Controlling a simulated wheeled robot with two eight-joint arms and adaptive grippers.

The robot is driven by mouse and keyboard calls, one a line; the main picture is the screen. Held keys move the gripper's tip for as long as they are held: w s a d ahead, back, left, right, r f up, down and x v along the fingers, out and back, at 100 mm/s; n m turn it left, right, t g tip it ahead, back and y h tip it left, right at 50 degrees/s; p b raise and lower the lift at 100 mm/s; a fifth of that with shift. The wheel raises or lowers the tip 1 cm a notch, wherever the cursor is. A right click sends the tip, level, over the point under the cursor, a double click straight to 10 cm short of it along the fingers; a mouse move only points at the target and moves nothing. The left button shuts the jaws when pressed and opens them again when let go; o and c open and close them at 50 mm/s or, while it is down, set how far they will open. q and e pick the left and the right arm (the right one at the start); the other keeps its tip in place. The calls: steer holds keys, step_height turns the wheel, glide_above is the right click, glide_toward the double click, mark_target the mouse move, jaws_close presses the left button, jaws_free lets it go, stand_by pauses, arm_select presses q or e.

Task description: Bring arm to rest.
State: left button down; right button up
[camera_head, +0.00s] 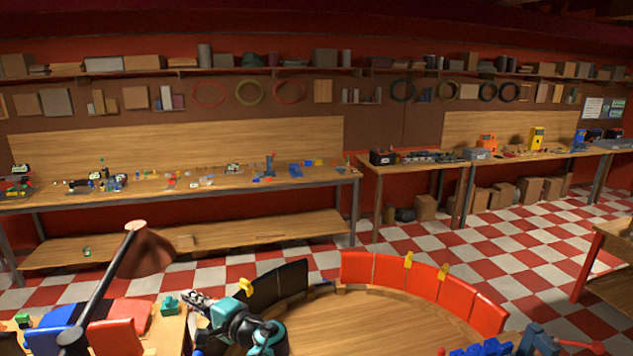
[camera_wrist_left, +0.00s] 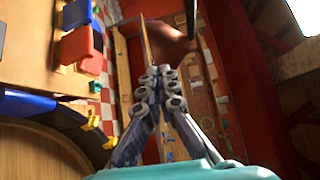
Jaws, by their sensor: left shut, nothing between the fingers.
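My left gripper (camera_head: 193,298) is at the lower left of the head view, its arm coming up from the bottom edge. In the left wrist view its fingers (camera_wrist_left: 160,78) meet at the tips with nothing between them. It is beside the ducted rotor's round wooden ring (camera_head: 350,325), near the black panels (camera_head: 280,285) of its rim. Red panels (camera_head: 390,273) with yellow clips (camera_head: 408,260) line the far and right part of the rim. The black panels and yellow clips also show at the left of the wrist view (camera_wrist_left: 75,118). My right gripper is not seen.
A brown-shaded lamp (camera_head: 146,252) stands close to the left gripper, over a bench with red and blue parts (camera_head: 115,338). A small green part (camera_head: 170,305) lies beside the gripper. Blue parts (camera_head: 490,347) show at bottom right. Long workbenches (camera_head: 200,185) line the wall; checkered floor lies between.

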arm_select(q)
steer(key=s+f+n+g+h+b, duration=0.1)
steer(key=s+f+h+b, duration=0.2)
steer(key=s+f+b, duration=0.45)
steer(key=s+f+n+g+h+b, duration=0.1)
steer(key=s+f+n+h+b, duration=0.25)
steer(key=f, duration=0.65)
steer(key=s+d+f+n+h+b, duration=0.1)
steer(key=s+d+f+h+b, duration=0.3)
steer(key=f, duration=0.5)
steer(key=s+d+f+n+h+b, duration=0.1)
steer(key=s+d+f+h+b, duration=0.3)
steer(key=s+d+f+b, duration=0.4)
steer(key=s, duration=0.3)
steer(key=shift+s+d+f, duration=0.25)
steer(key=shift+s+f, duration=0.05)
steer(key=shift+f, duration=0.1)
steer(key=shift+n+h, duration=0.25)
